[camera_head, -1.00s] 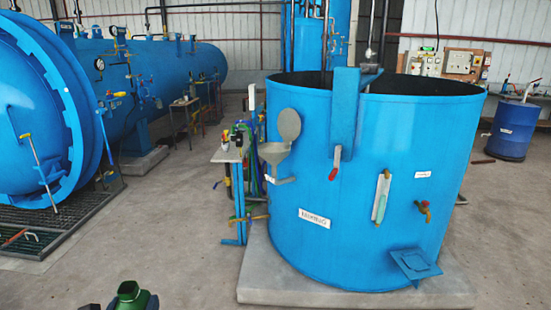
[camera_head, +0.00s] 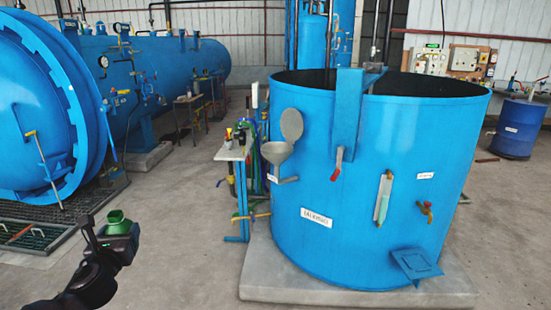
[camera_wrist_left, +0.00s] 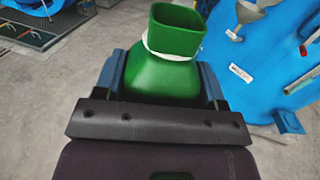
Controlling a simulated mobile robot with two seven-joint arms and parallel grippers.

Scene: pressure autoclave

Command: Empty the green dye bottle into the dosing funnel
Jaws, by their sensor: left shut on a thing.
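The green dye bottle (camera_head: 117,223) is held in my left gripper (camera_head: 116,238), at the lower left of the head view. In the left wrist view the bottle (camera_wrist_left: 160,76) sits between the two fingers, with its open mouth and a pale ring at the neck facing away from the wrist. Its contents cannot be made out. The grey dosing funnel (camera_head: 277,153) is fixed to the left side of the blue tank, with its round lid (camera_head: 291,123) raised. The bottle is well apart from the funnel, to its left and lower in the picture. My right gripper is not in view.
The big blue tank (camera_head: 335,220) stands on a concrete plinth (camera_head: 350,295). A small table (camera_head: 231,153) with items stands left of the funnel. A blue autoclave (camera_head: 40,120) is at the left, above a floor grating (camera_head: 60,225). Open floor lies between bottle and tank.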

